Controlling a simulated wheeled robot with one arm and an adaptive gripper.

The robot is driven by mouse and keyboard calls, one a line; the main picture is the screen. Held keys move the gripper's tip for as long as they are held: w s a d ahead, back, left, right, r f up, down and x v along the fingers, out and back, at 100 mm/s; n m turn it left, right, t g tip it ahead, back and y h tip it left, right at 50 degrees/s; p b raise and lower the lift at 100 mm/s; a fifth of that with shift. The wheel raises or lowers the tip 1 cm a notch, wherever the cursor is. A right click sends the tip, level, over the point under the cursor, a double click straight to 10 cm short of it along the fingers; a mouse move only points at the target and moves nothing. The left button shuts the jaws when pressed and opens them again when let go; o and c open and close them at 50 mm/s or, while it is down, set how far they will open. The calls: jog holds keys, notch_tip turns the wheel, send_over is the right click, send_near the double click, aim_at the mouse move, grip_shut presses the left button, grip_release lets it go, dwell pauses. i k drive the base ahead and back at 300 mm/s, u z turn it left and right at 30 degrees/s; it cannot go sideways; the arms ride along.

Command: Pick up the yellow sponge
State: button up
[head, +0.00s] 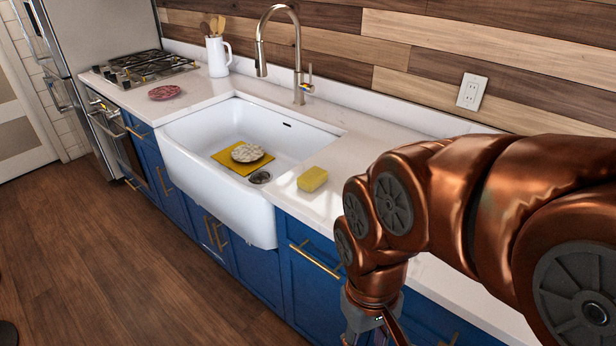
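The yellow sponge (312,179) lies on the white countertop just right of the sink, near the counter's front edge. It is a small block, fully in view. My copper-coloured arm reaches in from the right, with its wrist bent downward in front of the blue cabinets. Only the top of my gripper (372,328) shows at the bottom edge, lower in the picture and to the right of the sponge. Its fingertips are out of frame, so its opening is hidden. Nothing touches the sponge.
The white sink (215,190) holds a yellow cloth (232,167) with a pale patterned dish (247,153) on it. A tall faucet (298,60) stands behind. Counter around the sponge is clear.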

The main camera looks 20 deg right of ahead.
aim_at(311, 180)
jog(key=z, duration=0.8)
jog(key=k, duration=1.05)
jog(key=u, duration=1.55)
jog(key=i, duration=1.6)
jog(key=z, duration=0.7)
jog(key=i, duration=0.25)
jog(key=z, duration=0.2)
